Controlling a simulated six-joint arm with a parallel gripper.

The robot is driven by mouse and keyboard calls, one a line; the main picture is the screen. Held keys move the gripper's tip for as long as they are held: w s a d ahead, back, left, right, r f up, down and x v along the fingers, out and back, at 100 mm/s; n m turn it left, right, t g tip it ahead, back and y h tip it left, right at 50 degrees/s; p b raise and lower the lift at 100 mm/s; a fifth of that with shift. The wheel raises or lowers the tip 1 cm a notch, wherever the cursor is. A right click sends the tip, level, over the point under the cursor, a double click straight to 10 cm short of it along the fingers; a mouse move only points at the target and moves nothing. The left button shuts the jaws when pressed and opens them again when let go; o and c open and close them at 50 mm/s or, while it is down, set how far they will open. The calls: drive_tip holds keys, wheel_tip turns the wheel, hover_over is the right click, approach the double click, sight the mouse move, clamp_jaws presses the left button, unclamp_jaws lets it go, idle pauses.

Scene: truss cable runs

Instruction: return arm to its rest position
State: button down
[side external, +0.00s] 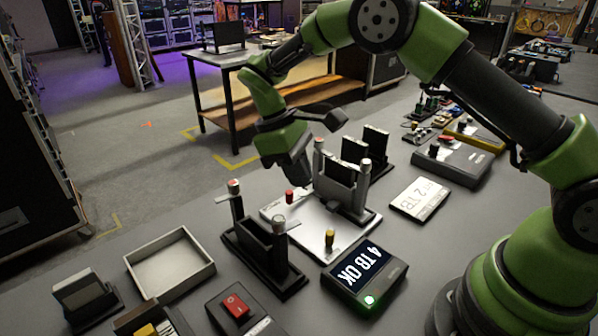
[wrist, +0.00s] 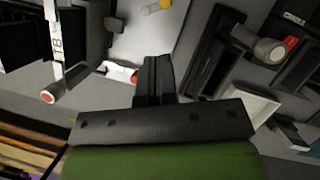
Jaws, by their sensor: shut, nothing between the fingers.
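My arm is green and black and arches in from the right in the side external view. My gripper (side external: 298,176) points down above the far left edge of the white board, near the small red peg (side external: 289,196). In the wrist view my gripper (wrist: 154,62) shows its dark fingers together with nothing between them. The white board (side external: 300,238) lies under and in front of it, with a yellow-topped peg (side external: 330,238) near its front.
Black upright holders stand on both sides: one at front left (side external: 262,250), others at right (side external: 345,180). A display box (side external: 365,272) reads "4 TB OK" with a green light. An empty grey tray (side external: 170,264) lies at left. A label plate (side external: 420,198) lies at right.

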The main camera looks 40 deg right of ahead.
drive_tip(key=s+d+r+m+t+y, duration=0.1)
drive_tip(key=s+r+m+t, duration=0.2)
drive_tip(key=r, duration=0.5)
drive_tip(key=s+r+m+t+y, duration=0.1)
drive_tip(key=s+r+t+y, duration=0.1)
drive_tip(key=s+r, duration=0.35)
drive_tip(key=s+r+m+t, duration=0.2)
drive_tip(key=s+t, duration=0.1)
drive_tip(key=s, duration=0.3)
drive_tip(key=s+r+m+t+y, duration=0.1)
drive_tip(key=s+r+m+t, duration=0.1)
drive_tip(key=s, duration=0.4)
drive_tip(key=shift+d+r+m+t, duration=0.35)
drive_tip(key=shift+d+m+t, duration=0.1)
drive_tip(key=shift+m+t, duration=0.15)
